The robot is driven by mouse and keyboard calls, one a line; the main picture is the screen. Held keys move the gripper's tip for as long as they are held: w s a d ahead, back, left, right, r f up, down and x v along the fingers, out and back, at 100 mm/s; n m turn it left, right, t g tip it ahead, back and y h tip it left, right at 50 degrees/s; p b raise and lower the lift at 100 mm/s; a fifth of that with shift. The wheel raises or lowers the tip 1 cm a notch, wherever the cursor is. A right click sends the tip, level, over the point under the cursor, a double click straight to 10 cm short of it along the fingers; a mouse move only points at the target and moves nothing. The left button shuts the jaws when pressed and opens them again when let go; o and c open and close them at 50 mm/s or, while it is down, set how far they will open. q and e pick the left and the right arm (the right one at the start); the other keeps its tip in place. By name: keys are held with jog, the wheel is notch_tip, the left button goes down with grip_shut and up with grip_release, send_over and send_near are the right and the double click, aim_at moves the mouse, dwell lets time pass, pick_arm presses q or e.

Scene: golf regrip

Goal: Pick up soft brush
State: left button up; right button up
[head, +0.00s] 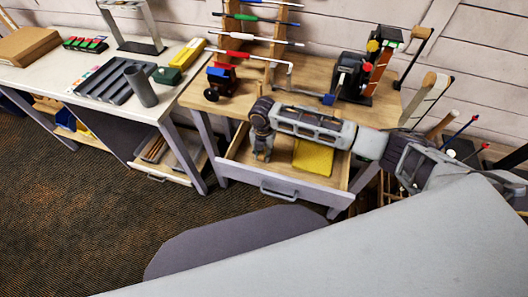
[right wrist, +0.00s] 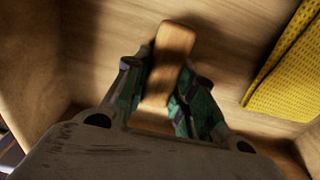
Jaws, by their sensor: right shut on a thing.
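The open drawer (head: 279,188) of the wooden workbench is in the middle of the head view. My right gripper (head: 262,155) reaches down into its left part. In the right wrist view the right gripper (right wrist: 160,92) is shut on a wooden-backed piece, which I take for the soft brush (right wrist: 175,45). Its brown wooden end sticks out beyond the fingers, over the drawer floor. Its bristles are hidden. I cannot tell if it touches the drawer floor. In the head view the brush is hidden by the gripper. My left gripper is not in view.
A yellow cloth (head: 313,156) lies in the drawer right of the gripper; it also shows in the right wrist view (right wrist: 290,75). Drawer walls stand close around the gripper. The bench top above holds a red-blue vise (head: 221,80) and a black machine (head: 352,75).

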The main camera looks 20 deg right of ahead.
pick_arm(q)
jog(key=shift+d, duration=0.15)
pick_arm(e)
jog(key=shift+r, duration=0.6)
notch_tip(320, 180, up, 8)
jog(key=shift+f, duration=0.15)
jog(key=shift+r, duration=0.55)
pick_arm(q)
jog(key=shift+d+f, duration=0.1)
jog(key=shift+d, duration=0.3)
pick_arm(e)
jog(key=shift+m, duration=0.3)
